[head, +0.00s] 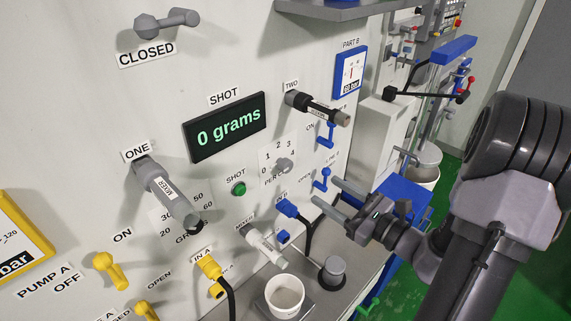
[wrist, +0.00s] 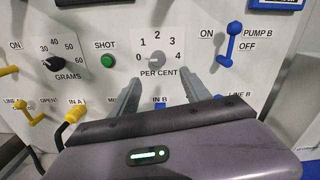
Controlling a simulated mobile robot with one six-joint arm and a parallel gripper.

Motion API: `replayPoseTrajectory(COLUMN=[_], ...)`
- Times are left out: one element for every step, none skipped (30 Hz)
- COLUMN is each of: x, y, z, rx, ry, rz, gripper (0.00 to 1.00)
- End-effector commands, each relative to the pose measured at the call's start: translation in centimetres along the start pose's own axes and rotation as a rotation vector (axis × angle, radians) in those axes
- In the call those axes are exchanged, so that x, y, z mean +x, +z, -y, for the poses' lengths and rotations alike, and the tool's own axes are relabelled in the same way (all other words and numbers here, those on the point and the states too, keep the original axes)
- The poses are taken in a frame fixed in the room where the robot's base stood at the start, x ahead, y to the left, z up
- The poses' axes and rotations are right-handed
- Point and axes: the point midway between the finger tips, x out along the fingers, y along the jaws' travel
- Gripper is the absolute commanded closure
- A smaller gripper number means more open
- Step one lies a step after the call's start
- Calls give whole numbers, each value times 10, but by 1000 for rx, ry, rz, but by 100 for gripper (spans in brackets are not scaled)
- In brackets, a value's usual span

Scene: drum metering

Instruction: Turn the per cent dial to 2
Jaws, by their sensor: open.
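The per cent dial (wrist: 157,58) is a small grey knob on a white scale plate marked 0 to 4 in the wrist view. Its pointer seems to lie toward the 0, on the left. The dial also shows in the head view (head: 282,165), where its pointer is too small to read. My gripper (head: 324,191) is open and empty, right of the dial and apart from the panel. In the wrist view its two fingers (wrist: 156,72) point at the panel, one on each side below the dial, not touching it.
A green SHOT button (wrist: 108,60) and a black grams dial (wrist: 56,62) are left of the dial. The blue Pump B lever (wrist: 230,45) is to the right. The display (head: 226,127) reads 0 grams. A white cup (head: 285,297) stands below.

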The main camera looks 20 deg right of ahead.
Motion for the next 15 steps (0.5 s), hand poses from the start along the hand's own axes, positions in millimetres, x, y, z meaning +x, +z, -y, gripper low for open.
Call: replayPoseTrajectory(x=[12,20,30,37,45,54,62,69,79,86,92,101,106,111,117], y=[1,1,1,1,1,1,1,1,1,1,1,2,2,1,1], z=[-2,-2,-2,-2,-3,-3,-3,-3,-4,-3,-3,-3,-3,-3,-3], rx=[0,1,0,-1,-1,0,0,-1,0,0,-1,0,-1,-1,0], ry=[7,7,8,8,8,8,9,9,9,8,8,8,8,8,7], rz=[2,2,1,1,2,1,1,1,1,1,1,1,1,1,0], gripper=[44,44,44,44,44,44,44,44,44,44,44,44,44,44,44])
